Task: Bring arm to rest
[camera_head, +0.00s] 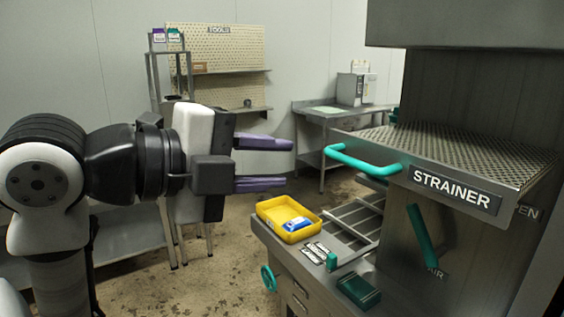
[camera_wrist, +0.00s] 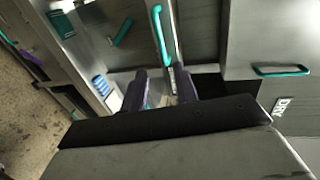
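My gripper (camera_head: 284,164) is raised at the left-centre of the head view and points right. Its two purple fingers are spread apart with nothing between them. In the wrist view the fingers (camera_wrist: 161,82) also stand apart. The strainer drawer (camera_head: 455,197), a perforated metal tray with a teal handle (camera_head: 350,161), sticks out of the machine to the right of the fingertips. The fingertips appear clear of the handle, though the exact depth gap is hard to tell.
Below the gripper, a metal counter (camera_head: 285,262) holds a yellow tray (camera_head: 268,207) with a blue-and-white packet (camera_head: 297,224) and a dark green box (camera_head: 358,290). A pegboard (camera_head: 225,47) and side table (camera_head: 318,112) stand at the back. Floor shows between.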

